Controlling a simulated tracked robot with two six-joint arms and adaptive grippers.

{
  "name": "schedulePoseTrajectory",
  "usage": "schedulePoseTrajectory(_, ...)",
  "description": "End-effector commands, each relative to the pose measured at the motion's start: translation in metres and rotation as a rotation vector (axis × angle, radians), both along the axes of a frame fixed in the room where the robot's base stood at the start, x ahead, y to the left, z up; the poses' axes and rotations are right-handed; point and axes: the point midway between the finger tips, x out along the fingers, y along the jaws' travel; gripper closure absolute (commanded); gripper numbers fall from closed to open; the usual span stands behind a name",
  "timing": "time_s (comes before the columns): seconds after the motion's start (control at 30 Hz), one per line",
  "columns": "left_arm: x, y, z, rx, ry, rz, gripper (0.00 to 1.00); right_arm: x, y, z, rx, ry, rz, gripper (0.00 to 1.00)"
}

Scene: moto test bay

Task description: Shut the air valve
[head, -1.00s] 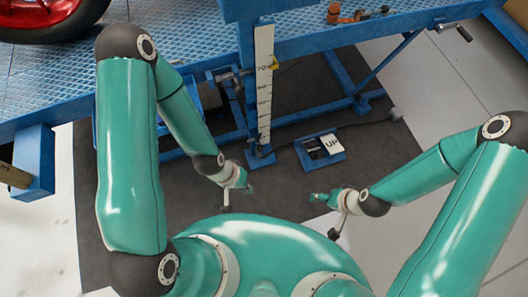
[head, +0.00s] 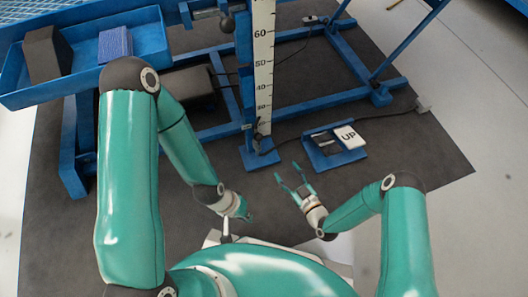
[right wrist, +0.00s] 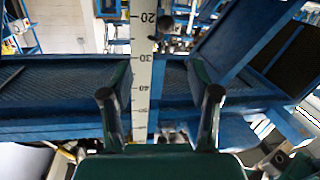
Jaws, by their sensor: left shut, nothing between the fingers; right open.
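I cannot make out an air valve for certain in either current view. A dark round knob (head: 227,25) hangs under a grey cylinder at the top of the head view, left of the ruler; I cannot tell whether it is part of the valve. My left gripper (head: 247,217) is shut and empty, low above the dark mat. My right gripper (head: 286,170) is open and empty, below the ruler's foot and left of the UP pedal. In the right wrist view its two fingers (right wrist: 159,94) stand wide apart, with the ruler seen beyond them.
The white ruler (head: 262,70) stands upright on the blue lift frame. A blue pedal (head: 322,160) with a white UP plate (head: 349,135) lies on the dark mat (head: 400,170). A blue tray (head: 80,75) with two blocks is at upper left. Mat around the pedal is mostly clear.

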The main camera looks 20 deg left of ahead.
Motion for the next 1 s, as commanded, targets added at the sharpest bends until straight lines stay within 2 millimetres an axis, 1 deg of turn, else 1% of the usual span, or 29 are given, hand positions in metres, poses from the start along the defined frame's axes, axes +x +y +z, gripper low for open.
schedulePoseTrajectory(0.03, 0.0, 0.0, -0.016, 0.0, 0.0, 0.0, 1.0, -0.001, 0.003, -0.015, 0.01, -0.034, 0.006, 0.39)
schedulePoseTrajectory(0.1, 0.0, 0.0, -0.021, 0.0, -0.001, 0.0, 1.0, -0.003, 0.006, -0.017, 0.02, -0.068, 0.012, 0.39)
schedulePoseTrajectory(0.23, 0.0, 0.0, -0.024, 0.0, -0.001, 0.0, 1.0, -0.001, 0.011, -0.018, 0.027, -0.095, 0.018, 0.39)
schedulePoseTrajectory(0.37, 0.0, 0.0, -0.028, 0.0, -0.001, 0.0, 1.0, 0.008, 0.021, -0.017, 0.027, -0.098, 0.02, 0.39)
schedulePoseTrajectory(0.47, 0.0, 0.0, -0.033, 0.0, -0.001, 0.0, 1.0, 0.018, 0.033, -0.017, 0.028, -0.099, 0.021, 0.39)
schedulePoseTrajectory(0.8, 0.0, 0.0, -0.061, 0.0, 0.0, 0.0, 1.0, 0.07, 0.084, -0.019, 0.027, -0.098, 0.019, 0.39)
schedulePoseTrajectory(1.0, 0.0, 0.0, -0.076, 0.0, 0.0, 0.0, 1.0, 0.096, 0.11, -0.018, 0.028, -0.096, 0.018, 0.39)
